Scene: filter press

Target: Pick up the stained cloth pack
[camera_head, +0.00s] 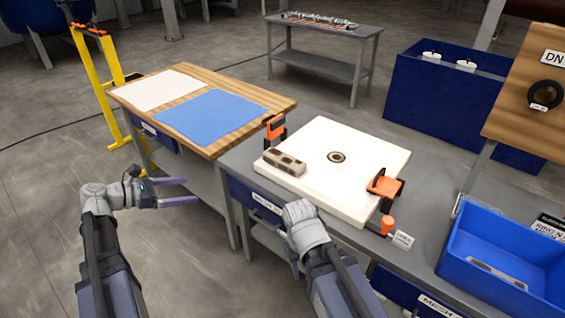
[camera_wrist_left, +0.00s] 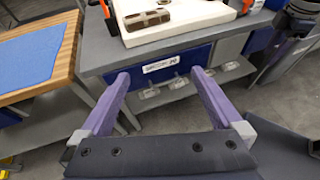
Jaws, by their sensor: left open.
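The stained cloth pack (camera_head: 284,162) is a small beige bundle with brown patches. It lies on the left part of a white filter plate (camera_head: 318,190) on the grey bench. It also shows at the top of the left wrist view (camera_wrist_left: 147,18). My left gripper (camera_head: 191,190) is open and empty, left of the bench and apart from the pack. In the left wrist view its purple fingers (camera_wrist_left: 160,74) are spread, with the bench front beyond them. My right arm is in front of the plate; its fingers do not show clearly.
Orange-and-black clamps (camera_head: 385,185) sit at the plate's edges. A wooden table (camera_head: 281,101) with a white cloth (camera_head: 160,90) and a blue cloth (camera_head: 212,114) stands left. A blue bin (camera_head: 465,248) holding a light piece is at right.

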